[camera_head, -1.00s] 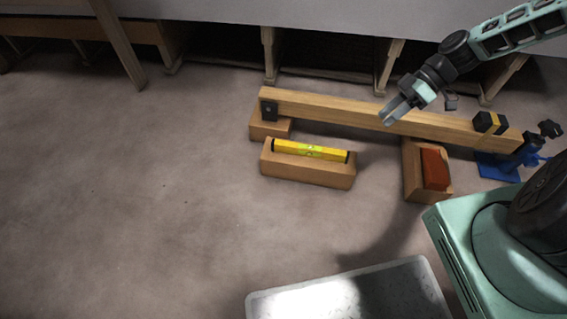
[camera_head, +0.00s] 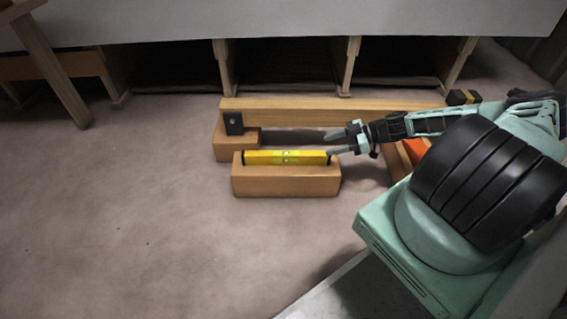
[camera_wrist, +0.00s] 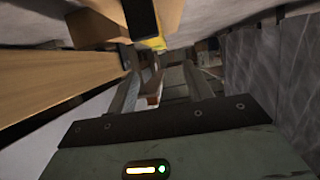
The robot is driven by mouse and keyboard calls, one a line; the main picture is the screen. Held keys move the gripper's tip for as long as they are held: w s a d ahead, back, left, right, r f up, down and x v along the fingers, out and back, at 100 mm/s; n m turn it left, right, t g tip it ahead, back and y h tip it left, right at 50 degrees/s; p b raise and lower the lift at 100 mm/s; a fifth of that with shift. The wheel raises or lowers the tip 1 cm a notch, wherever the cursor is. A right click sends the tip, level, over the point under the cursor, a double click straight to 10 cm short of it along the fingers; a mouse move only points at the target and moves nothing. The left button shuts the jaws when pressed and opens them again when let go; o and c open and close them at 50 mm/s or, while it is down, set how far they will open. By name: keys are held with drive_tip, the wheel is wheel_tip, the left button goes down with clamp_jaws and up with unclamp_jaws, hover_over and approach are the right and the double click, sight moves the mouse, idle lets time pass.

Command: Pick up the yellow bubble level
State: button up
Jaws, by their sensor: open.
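The yellow bubble level (camera_head: 286,157) lies flat along the top of a wooden block (camera_head: 286,182) in the head view, with dark ends and a greenish vial near its middle. My gripper (camera_head: 336,143) is open, beside the level's right end and pointing left. From the head view I cannot tell whether a finger touches the level. In the wrist view a yellow piece of the level (camera_wrist: 154,43) shows at the top, beyond the open fingers (camera_wrist: 161,72). Nothing shows held between the fingers.
A long wooden beam (camera_head: 300,105) runs behind the level, its left end on another wooden block (camera_head: 228,147). An orange-red block (camera_head: 415,150) sits partly hidden behind my arm. The floor (camera_head: 120,220) at left is clear.

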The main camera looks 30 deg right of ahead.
drive_tip(key=b, duration=0.3)
approach(295, 153)
drive_tip(key=x, duration=0.3)
drive_tip(key=shift+a+f, duration=0.3)
drive_tip(key=shift+a, duration=0.1)
drive_tip(key=b+x, duration=0.3)
drive_tip(key=x, duration=0.2)
drive_tip(key=shift+w+b, duration=0.3)
drive_tip(key=shift+b, duration=0.1)
drive_tip(key=shift+r, duration=0.15)
drive_tip(key=shift+c, duration=0.3)
clamp_jaws()
